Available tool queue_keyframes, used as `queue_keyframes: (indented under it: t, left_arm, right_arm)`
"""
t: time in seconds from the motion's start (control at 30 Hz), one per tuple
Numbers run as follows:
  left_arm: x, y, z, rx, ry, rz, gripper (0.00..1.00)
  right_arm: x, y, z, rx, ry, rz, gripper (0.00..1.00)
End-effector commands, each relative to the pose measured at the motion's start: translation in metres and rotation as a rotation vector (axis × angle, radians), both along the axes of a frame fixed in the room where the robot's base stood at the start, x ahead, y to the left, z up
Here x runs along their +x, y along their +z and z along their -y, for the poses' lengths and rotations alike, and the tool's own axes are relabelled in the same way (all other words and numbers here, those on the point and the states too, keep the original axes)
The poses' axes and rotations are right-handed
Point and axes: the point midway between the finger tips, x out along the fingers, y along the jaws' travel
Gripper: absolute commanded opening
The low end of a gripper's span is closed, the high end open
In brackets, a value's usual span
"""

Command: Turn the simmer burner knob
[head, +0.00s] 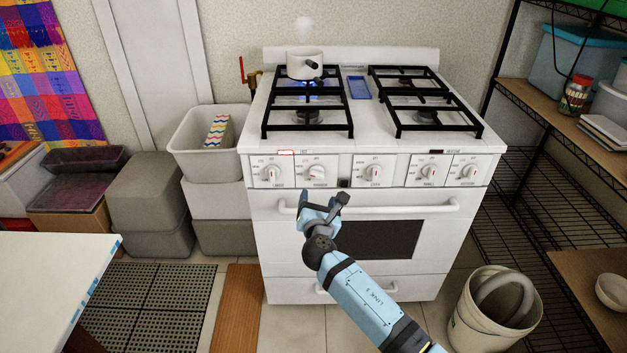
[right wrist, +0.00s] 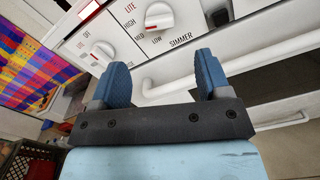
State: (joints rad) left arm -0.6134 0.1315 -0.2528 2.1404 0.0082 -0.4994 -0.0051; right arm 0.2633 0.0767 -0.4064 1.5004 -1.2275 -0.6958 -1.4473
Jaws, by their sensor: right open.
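The white stove (head: 270,210) has a front panel with several white knobs. The simmer burner knob (head: 317,171) is the second from the left; in the right wrist view it (right wrist: 158,14) is at the top, with the SIMMER label at its lower right. My right gripper (head: 323,197) is open and empty, in front of the oven handle and a little below the knob. In the right wrist view its two blue fingers (right wrist: 160,68) are spread, apart from the knob. My left gripper is not in view.
The oven handle (head: 420,208) runs just below the panel. A white pot (head: 305,65) stands on the back left burner, with a blue flame beneath. Grey bins (head: 160,190) stand left of the stove; a bucket (head: 467,330) and wire shelves are at right.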

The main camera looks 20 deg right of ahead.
Motion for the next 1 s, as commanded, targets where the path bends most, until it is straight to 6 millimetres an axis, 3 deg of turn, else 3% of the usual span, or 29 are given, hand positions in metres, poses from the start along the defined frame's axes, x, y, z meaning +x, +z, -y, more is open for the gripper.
queue_keyframes:
  t: [0.2, 0.43, 0.6, 0.9, 1.0]
  left_arm:
    - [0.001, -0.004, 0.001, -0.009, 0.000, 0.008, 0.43]
    - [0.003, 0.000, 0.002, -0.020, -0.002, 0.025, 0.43]
    - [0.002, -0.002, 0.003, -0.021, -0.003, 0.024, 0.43]
    - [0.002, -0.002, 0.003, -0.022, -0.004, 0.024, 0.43]
    - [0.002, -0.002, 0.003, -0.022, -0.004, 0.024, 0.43]
  right_arm:
    - [0.048, -0.001, 0.014, 0.002, 0.000, 0.001, 0.70]
    - [0.083, -0.002, 0.024, 0.003, 0.001, 0.000, 0.70]
    - [0.095, -0.001, 0.027, 0.003, 0.001, -0.001, 0.70]
    - [0.097, -0.001, 0.028, 0.004, 0.001, -0.002, 0.70]
    - [0.097, -0.001, 0.028, 0.004, 0.001, -0.002, 0.50]
